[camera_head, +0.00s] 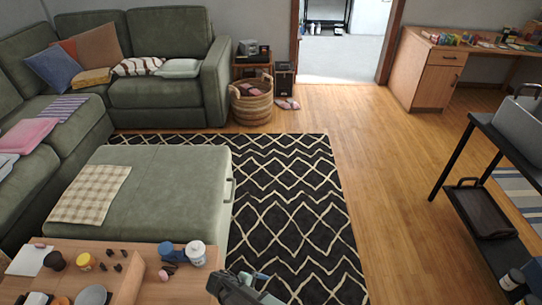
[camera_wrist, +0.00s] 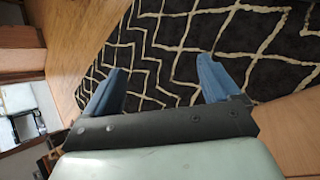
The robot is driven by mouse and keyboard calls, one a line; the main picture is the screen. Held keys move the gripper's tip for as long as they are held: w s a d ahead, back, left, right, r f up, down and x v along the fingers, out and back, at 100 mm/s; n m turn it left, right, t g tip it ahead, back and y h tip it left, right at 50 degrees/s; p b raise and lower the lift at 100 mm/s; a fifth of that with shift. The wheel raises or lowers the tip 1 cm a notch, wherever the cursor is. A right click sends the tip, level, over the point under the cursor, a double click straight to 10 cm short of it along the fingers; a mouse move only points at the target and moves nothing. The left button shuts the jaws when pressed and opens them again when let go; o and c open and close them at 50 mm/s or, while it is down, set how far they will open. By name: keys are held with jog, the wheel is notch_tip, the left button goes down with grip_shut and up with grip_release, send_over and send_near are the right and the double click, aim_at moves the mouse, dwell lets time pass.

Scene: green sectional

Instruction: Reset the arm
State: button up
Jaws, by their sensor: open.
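My gripper (camera_head: 262,284) shows at the bottom middle of the head view, just right of the wooden table with small items. In the wrist view my gripper (camera_wrist: 162,80) has its two blue fingers spread wide apart. Nothing is between the fingers; only the black and cream patterned rug (camera_wrist: 165,35) shows beyond them. The gripper is open and empty. Most of my arm is outside the head view.
A wooden table (camera_head: 200,285) with jars (camera_head: 196,252) and small items stands at bottom left. A green ottoman (camera_head: 180,185) and sectional (camera_head: 160,60) lie behind it. A black cart (camera_head: 486,210) stands at right. The rug (camera_head: 300,200) and wood floor (camera_head: 400,170) are clear.

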jog(key=s+d+f+m+g+y, duration=0.2)
jog(key=s+d+m+g+y, duration=0.2)
jog(key=s+d, duration=0.6)
jog(key=s+d+f+m+g+y, duration=0.1)
jog(key=s+d+m+g+y, duration=0.3)
jog(key=s+d+m, duration=0.3)
jog(key=s+d+g, duration=0.1)
jog(key=s+d, duration=0.2)
jog(key=d, duration=0.1)
jog(key=shift+d+f+m, duration=0.3)
jog(key=shift+f+m, duration=0.05)
jog(key=shift+m, duration=0.05)
